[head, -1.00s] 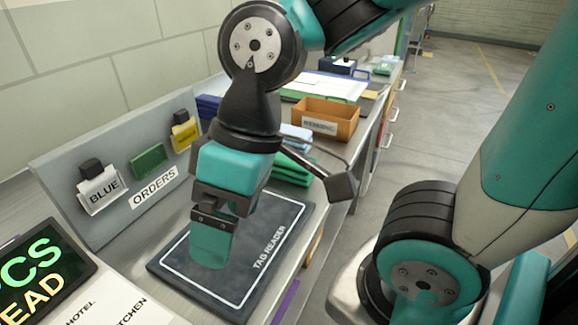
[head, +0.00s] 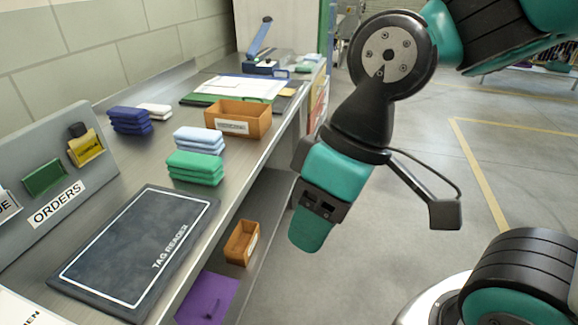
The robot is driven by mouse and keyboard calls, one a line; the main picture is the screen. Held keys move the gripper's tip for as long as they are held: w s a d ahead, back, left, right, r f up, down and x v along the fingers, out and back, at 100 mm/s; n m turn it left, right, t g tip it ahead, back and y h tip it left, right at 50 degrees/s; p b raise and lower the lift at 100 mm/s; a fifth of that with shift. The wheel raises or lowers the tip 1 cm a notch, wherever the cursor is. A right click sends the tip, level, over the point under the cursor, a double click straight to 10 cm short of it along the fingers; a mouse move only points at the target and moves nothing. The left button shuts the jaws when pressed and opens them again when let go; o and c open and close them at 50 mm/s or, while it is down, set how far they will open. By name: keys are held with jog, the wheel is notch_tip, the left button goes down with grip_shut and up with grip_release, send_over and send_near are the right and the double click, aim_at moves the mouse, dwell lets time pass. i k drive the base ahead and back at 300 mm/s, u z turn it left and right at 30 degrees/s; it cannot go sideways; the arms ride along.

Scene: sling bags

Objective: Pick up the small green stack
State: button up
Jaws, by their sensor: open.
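The small green stack (head: 195,168) is several folded green cloths lying on the steel counter, just beyond the tag reader mat and in front of a light blue stack. My gripper (head: 310,232) points down over the floor side of the counter, to the right of the green stack and apart from it. Its jaws are open and nothing shows between them. The inner side of the jaws is mostly hidden from this angle.
A light blue stack (head: 199,140) nearly touches the green one. Beyond it is an orange-brown bin (head: 238,118). A dark blue stack (head: 130,121) and a white stack (head: 154,110) stand behind. The tag reader mat (head: 140,250) is bare. A lower shelf holds a small bin (head: 242,242).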

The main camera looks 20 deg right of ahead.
aim_at(206, 170)
jog(key=z, duration=0.4)
jog(key=k, duration=0.6)
jog(key=z, duration=0.9)
jog(key=i, duration=1.25)
jog(key=u, duration=0.45)
jog(key=i, duration=0.75)
jog(key=u, duration=1.3)
jog(key=i, duration=0.65)
jog(key=u, duration=0.65)
